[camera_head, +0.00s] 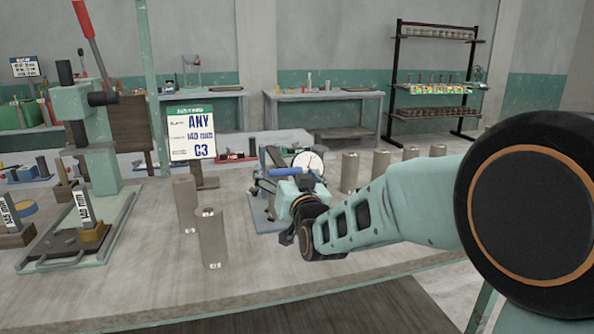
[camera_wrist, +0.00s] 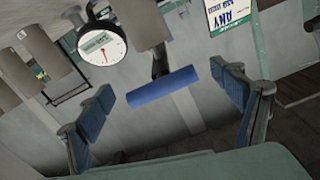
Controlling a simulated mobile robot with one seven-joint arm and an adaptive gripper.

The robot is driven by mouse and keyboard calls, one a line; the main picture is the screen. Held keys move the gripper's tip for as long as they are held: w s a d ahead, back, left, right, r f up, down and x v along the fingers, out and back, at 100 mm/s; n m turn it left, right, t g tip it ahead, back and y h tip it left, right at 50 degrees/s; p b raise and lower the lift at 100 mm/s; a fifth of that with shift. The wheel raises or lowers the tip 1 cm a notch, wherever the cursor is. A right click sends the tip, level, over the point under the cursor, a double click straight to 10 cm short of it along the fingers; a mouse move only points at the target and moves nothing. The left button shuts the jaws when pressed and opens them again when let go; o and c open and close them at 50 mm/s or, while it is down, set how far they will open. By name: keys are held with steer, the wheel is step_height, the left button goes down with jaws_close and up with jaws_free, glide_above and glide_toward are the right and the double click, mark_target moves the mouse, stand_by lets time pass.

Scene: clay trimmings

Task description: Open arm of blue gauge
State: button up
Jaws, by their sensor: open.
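The gauge has a round white dial (camera_head: 308,162) and a blue bar-shaped arm (camera_head: 284,172); it stands on the table just beyond my wrist, which hides much of its body. In the wrist view the blue arm (camera_wrist: 163,87) lies tilted across the middle and the dial (camera_wrist: 101,43) is at upper left. My gripper (camera_wrist: 163,80) is open, with one blue-padded finger on each side of the blue arm. Gaps show between the arm and both pads, and nothing is held. Whether the fingers are level with the arm in depth, I cannot tell.
Two grey cylinders (camera_head: 211,238) stand left of the gauge, and several more (camera_head: 350,171) stand behind it to the right. A sign (camera_head: 191,133) stands behind. A press with a red lever (camera_head: 83,20) is at left. The front of the table (camera_head: 150,292) is clear.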

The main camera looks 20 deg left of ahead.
mark_target(276, 161)
steer(key=shift+x, duration=1.3)
steer(key=c, duration=2)
